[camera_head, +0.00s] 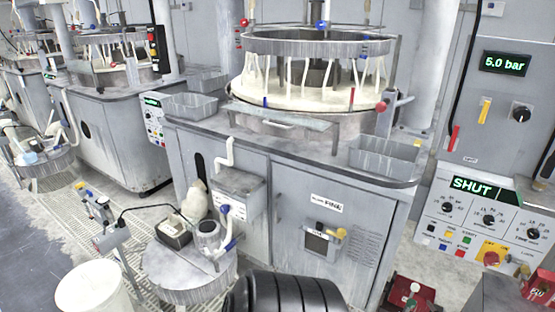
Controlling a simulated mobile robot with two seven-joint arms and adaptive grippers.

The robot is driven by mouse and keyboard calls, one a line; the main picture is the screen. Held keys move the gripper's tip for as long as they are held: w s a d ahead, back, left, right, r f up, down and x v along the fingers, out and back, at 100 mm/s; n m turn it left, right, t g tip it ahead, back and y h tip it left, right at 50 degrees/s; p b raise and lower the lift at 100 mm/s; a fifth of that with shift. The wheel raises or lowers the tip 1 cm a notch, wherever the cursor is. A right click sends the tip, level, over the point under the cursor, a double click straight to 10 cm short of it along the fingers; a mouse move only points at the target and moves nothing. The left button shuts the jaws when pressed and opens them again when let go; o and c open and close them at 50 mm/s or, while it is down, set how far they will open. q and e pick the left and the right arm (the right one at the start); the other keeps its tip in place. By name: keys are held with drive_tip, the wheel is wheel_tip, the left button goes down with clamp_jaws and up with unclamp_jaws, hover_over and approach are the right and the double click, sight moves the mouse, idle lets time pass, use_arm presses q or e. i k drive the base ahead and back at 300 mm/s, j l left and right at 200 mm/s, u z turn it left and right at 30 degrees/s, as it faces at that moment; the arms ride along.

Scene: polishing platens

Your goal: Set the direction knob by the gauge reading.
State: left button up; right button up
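The gauge (505,64) is a dark display on the grey wall panel at the upper right, with green text "5.0 bar". Below it on the right is a black knob (521,112); its pointer direction is too small to read surely. Lower down, a white control panel (455,233) carries a display (487,187) reading "SHUT" and a row of black dials, including a left dial (447,211), a middle dial (489,220) and a right dial (533,233). I cannot tell which one is the direction knob.
A large polishing machine (375,226) stands in the centre, with a round platen and a grey tray (384,158) at its right. A round drum table (160,270) and white bucket (95,292) stand at front left. A red-based valve (412,290) sits low at right.

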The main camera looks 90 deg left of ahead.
sight(224, 209)
drive_tip(key=u, duration=3.2)
drive_tip(key=i+z, duration=0.1)
drive_tip(key=i, duration=0.85)
